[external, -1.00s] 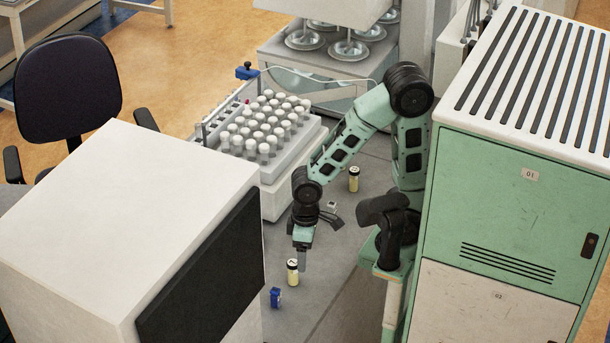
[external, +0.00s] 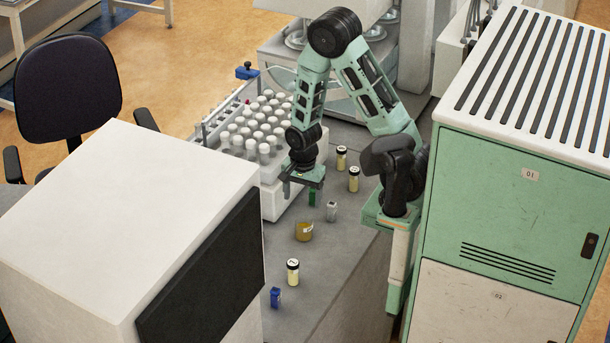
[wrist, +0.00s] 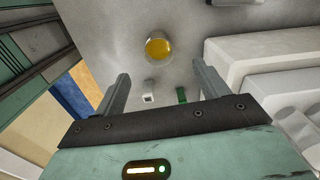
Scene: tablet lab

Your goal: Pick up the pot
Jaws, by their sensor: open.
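The pot (external: 304,232), a small round amber-yellow cup with an open top, stands on the grey bench below and slightly to the right of my gripper in the external view. In the wrist view the pot (wrist: 158,48) shows near the top centre, beyond my fingertips. My gripper (external: 302,190) is raised above the bench and points down beside the tube rack. In the wrist view my gripper (wrist: 161,78) has its two fingers wide apart with nothing between them.
A green box (external: 313,198) and a grey box (external: 331,211) stand close to the pot. A blue box (external: 275,297) is near the front. The tube rack (external: 268,185) is at left.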

